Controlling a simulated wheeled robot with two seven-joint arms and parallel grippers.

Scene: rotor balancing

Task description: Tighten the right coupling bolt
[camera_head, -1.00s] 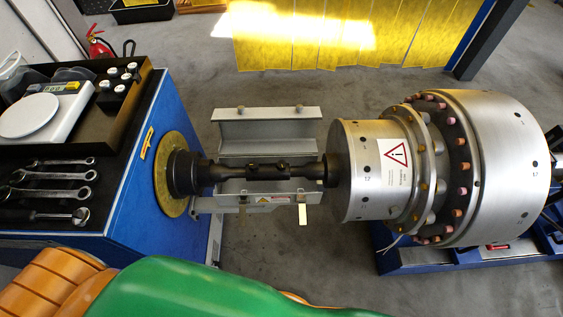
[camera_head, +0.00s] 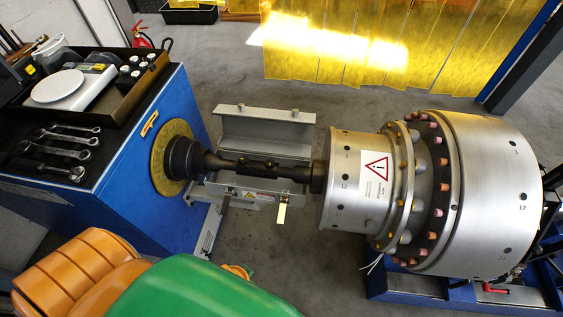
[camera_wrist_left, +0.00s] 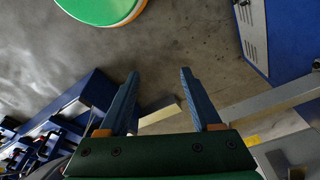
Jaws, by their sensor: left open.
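The dark coupling shaft (camera_head: 255,168) runs between the blue drive cabinet's brass-coloured disc and the silver rotor (camera_head: 490,190). Small dark bolt-like bumps show on its middle; I cannot tell their tightness. Several wrenches (camera_head: 62,150) lie on the black cabinet top at the left, with a longer ratchet-like tool (camera_head: 45,172) in front of them. My green left arm crosses the bottom of the head view, and its gripper is not seen there. In the left wrist view my left gripper (camera_wrist_left: 159,74) is open and empty, with grey floor beyond its fingers. My right gripper is not seen.
An open grey guard (camera_head: 265,128) surrounds the shaft's middle, its lid raised behind. Yellow curtains (camera_head: 370,45) hang behind.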

